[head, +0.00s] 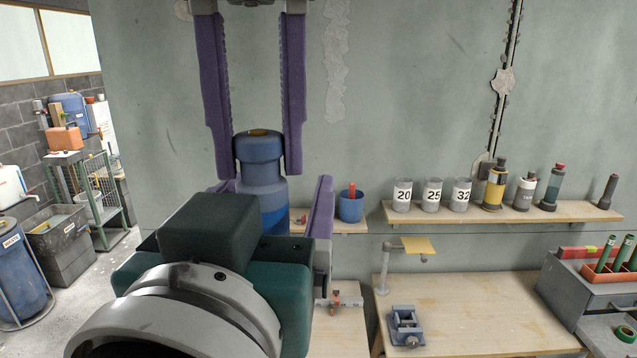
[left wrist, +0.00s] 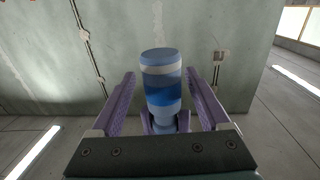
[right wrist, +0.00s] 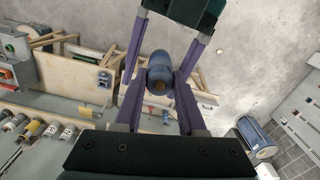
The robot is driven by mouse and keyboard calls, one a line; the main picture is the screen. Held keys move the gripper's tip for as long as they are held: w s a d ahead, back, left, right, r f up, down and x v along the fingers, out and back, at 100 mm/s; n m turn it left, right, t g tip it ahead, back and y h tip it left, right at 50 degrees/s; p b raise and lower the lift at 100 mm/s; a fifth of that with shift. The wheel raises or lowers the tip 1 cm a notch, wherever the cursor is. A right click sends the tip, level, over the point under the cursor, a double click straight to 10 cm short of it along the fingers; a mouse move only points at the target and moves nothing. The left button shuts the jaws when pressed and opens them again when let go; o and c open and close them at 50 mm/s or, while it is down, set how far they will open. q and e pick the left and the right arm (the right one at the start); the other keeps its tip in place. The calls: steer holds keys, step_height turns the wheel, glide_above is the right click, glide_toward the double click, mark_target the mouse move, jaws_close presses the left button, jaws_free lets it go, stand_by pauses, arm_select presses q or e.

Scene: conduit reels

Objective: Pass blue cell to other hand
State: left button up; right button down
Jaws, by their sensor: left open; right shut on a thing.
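The blue cell (head: 262,198) is a blue bottle-shaped cylinder with a narrower top, held upright in the head view. My right gripper (head: 258,170) reaches down from above and is shut on its narrow top end. My left gripper (head: 274,186) comes from below, open, its fingers on either side of the cell's body with gaps. The left wrist view shows the cell (left wrist: 162,85) between the spread left fingers, with light bands. In the right wrist view the cell's top (right wrist: 158,80) faces the camera. The left gripper hides the cell's lower part in the head view.
A wall shelf (head: 560,211) holds cups marked 20, 25 and 32 and several bottles. A blue cup (head: 351,206) stands behind the grippers. The workbench (head: 470,300) carries a small vise (head: 405,325); a grey box with an orange tray (head: 607,278) is at right.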

arm_select(q)
steer(key=shift+w, duration=0.8)
steer(key=shift+c, duration=0.4)
steer(key=shift+s+d, duration=0.1)
jaws_close()
arm_select(e)
steer(key=shift+c, duration=2.1)
jaws_free()
steer(key=shift+r, duration=0.1)
